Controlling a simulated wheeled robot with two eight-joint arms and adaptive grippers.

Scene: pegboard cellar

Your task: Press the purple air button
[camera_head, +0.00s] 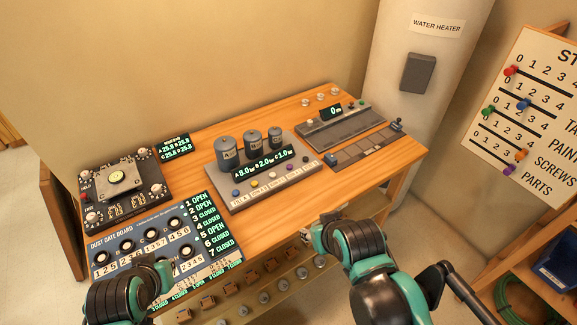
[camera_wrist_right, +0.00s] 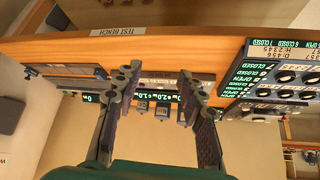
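My right gripper (camera_head: 320,226) is at the bench's front edge, right of and nearer than the console. In the right wrist view it (camera_wrist_right: 160,82) is open and empty. My left gripper (camera_head: 160,274) is over the dust gate board; its fingers are unclear.
A grey panel (camera_head: 345,128) is at the right. Bare wood separates the console from the front edge.

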